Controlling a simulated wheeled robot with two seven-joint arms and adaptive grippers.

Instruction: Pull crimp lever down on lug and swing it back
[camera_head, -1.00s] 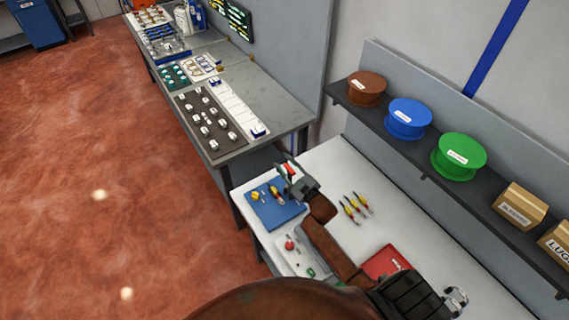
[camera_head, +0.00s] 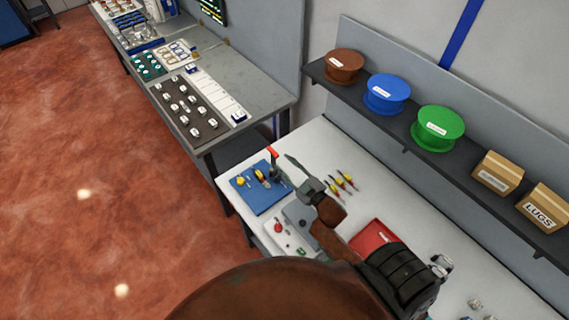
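The crimp lever (camera_head: 272,153) has a red tip and stands up from a small grey crimp tool (camera_head: 276,173) at the back edge of the blue mat (camera_head: 262,199). Small yellow pieces (camera_head: 259,175) lie on the mat beside it. The lug is too small to make out. My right gripper (camera_head: 288,159) is just right of the lever, apart from it, with a thin dark finger pointing up and left. It seems to hold nothing, but its finger gap is not clear. My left gripper is not in view.
Yellow-and-red tools (camera_head: 342,182) lie behind my gripper on the white bench (camera_head: 318,143). A red tray (camera_head: 370,238) is near my forearm. A white tray (camera_head: 283,238) is at the front. A shelf (camera_head: 400,133) with spools and boxes runs along the wall.

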